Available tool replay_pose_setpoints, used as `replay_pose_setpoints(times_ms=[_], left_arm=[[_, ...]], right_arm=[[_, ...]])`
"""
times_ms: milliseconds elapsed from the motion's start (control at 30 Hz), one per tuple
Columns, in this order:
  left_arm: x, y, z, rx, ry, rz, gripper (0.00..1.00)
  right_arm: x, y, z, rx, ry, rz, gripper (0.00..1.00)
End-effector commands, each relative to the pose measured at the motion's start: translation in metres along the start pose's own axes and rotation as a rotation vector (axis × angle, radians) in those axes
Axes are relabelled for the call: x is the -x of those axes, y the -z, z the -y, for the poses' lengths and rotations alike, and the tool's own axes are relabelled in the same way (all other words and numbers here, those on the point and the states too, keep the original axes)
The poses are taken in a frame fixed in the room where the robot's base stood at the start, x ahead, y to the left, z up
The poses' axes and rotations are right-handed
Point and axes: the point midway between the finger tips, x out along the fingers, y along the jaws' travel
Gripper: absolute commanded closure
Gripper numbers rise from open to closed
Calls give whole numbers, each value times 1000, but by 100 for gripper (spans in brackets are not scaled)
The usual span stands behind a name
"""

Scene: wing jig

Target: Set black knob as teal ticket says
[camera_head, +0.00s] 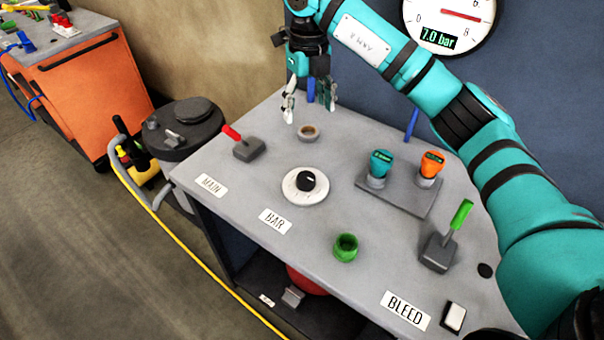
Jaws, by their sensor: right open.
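The black knob (306,181) sits at the middle of a round white dial (291,196) on the grey bench, behind the BAR label. Its pointer mark is too small to read surely. A teal-headed piece (380,160) with a small dark display stands on a grey plate to the right of the knob; its green writing is too small to read, and I take it as the teal ticket. My right gripper (310,106) is open and points down, empty, above the back of the bench, behind the knob and apart from it. My left gripper is not in view.
An orange-headed piece (431,166) shares the grey plate (404,203). A small tan ring (309,132), red-handled lever (242,144), green cup (345,247) and green-handled lever (447,238) stand around the bench. A wall gauge (447,22) reads 7.0 bar.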

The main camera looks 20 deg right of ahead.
Motion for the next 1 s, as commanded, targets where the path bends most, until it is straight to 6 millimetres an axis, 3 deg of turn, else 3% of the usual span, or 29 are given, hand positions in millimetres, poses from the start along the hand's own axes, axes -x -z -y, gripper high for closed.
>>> replay_pose_setpoints(times_ms=[33,200,300,433,633,767,1000], left_arm=[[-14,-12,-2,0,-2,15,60],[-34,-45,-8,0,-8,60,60],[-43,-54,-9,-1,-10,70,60],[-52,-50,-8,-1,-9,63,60],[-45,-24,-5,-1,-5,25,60],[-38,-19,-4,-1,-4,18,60],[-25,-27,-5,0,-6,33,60]], right_arm=[[-15,0,0,0,0,0,27],[-37,0,0,1,-1,1,27],[-47,0,0,1,-1,1,27],[-56,0,0,1,-1,0,27],[-76,0,0,1,-2,-4,27],[-102,1,-1,0,-3,-5,27],[-154,1,-1,0,-3,-4,27]])
